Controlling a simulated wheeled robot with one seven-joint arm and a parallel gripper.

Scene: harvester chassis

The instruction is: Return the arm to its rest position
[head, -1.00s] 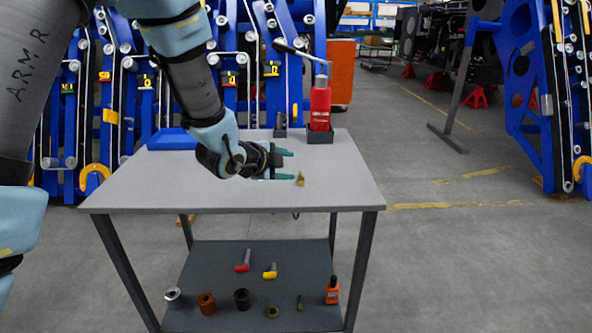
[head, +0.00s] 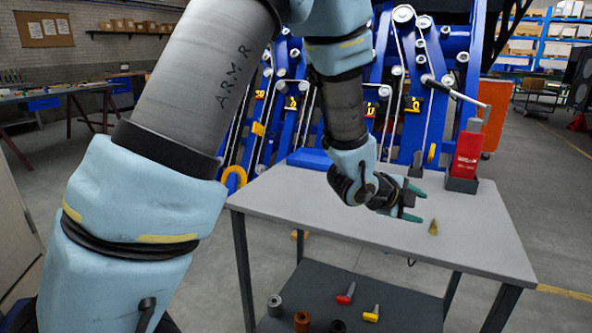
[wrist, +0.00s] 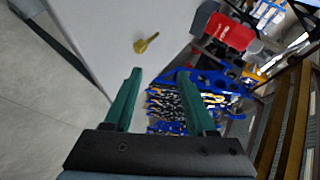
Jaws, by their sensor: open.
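My gripper (head: 412,205) is over the grey table top (head: 300,190), with its green fingers spread and nothing between them. In the wrist view my gripper (wrist: 160,102) also shows open and empty. A small brass-coloured piece (head: 433,228) is on the table just to the right of the fingertips, apart from them. The same brass piece (wrist: 146,43) shows beyond the fingers in the wrist view. My arm reaches in from the left and top of the head view.
A red bottle (head: 467,150) stands in a dark holder at the table's back right, with a lever tool behind it. A blue tray (head: 310,158) lies at the back left. The lower shelf holds a red-headed piece (head: 346,294), a yellow-headed piece (head: 372,314) and rings. Blue machinery stands behind.

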